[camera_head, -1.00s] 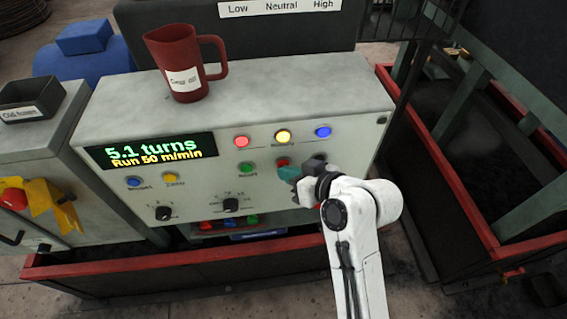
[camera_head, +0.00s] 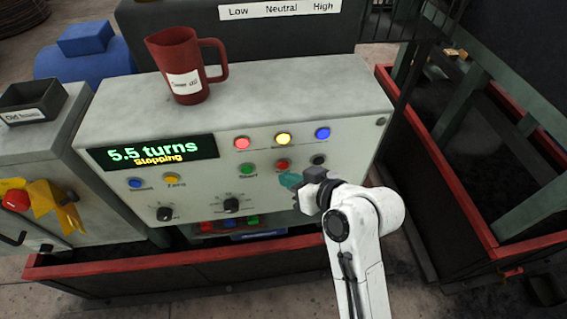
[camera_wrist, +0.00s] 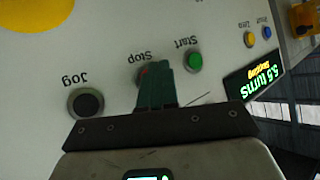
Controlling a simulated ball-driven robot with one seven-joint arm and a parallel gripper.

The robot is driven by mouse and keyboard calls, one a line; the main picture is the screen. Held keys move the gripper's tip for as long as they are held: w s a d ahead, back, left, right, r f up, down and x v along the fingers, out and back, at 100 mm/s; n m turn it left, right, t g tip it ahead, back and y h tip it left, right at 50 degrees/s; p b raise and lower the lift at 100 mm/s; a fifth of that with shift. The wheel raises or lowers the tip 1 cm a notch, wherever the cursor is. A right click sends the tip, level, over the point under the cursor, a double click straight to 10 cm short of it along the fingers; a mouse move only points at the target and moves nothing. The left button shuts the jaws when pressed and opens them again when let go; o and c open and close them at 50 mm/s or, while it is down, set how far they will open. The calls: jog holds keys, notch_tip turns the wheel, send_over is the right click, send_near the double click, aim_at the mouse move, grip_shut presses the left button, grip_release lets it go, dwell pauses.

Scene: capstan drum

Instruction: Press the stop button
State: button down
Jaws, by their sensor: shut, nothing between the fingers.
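The red stop button (camera_head: 282,166) sits on the panel between the green start button (camera_head: 247,170) and the black jog button (camera_head: 319,160). The display (camera_head: 152,152) reads "5.5 turns" and "Stopping". My gripper (camera_head: 288,180) is shut and empty, just below the stop button. In the wrist view the teal fingers of my gripper (camera_wrist: 155,72) point at the panel and hide most of the stop button (camera_wrist: 142,75); only a red edge shows. I cannot tell from these views whether they touch it.
Red, yellow and blue lamps line the panel above the buttons. A dark red jug (camera_head: 181,65) stands on the cabinet top. Two dark knobs (camera_head: 231,205) sit lower on the panel. A red-edged railing (camera_head: 440,160) runs along the right.

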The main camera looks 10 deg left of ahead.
jog(key=shift+s, duration=0.1)
jog(key=shift+s+d+p, duration=0.25)
jog(key=shift+s+p, duration=0.05)
jog(key=shift+s, duration=0.45)
jog(key=shift+s+d+p, duration=0.2)
jog(key=shift+s+p, duration=0.1)
jog(key=shift+s, duration=0.5)
jog(key=shift+s+d+p, duration=0.25)
jog(key=shift+s+p, duration=0.05)
jog(key=shift+s, duration=0.45)
jog(key=s+d+f+m+g+h, duration=0.1)
jog(key=s+d+f+m+h, duration=0.2)
jog(key=d, duration=0.6)
jog(key=s+d+f+m+g+h, duration=0.1)
jog(key=s+d+f+h, duration=0.2)
jog(key=s+d+f, duration=0.45)
jog(key=s+d+m+g+h, duration=0.4)
jog(key=s+d, duration=0.8)
jog(key=s, duration=0.2)
jog(key=shift+d+f+m, duration=0.3)
jog(key=shift+d, duration=0.05)
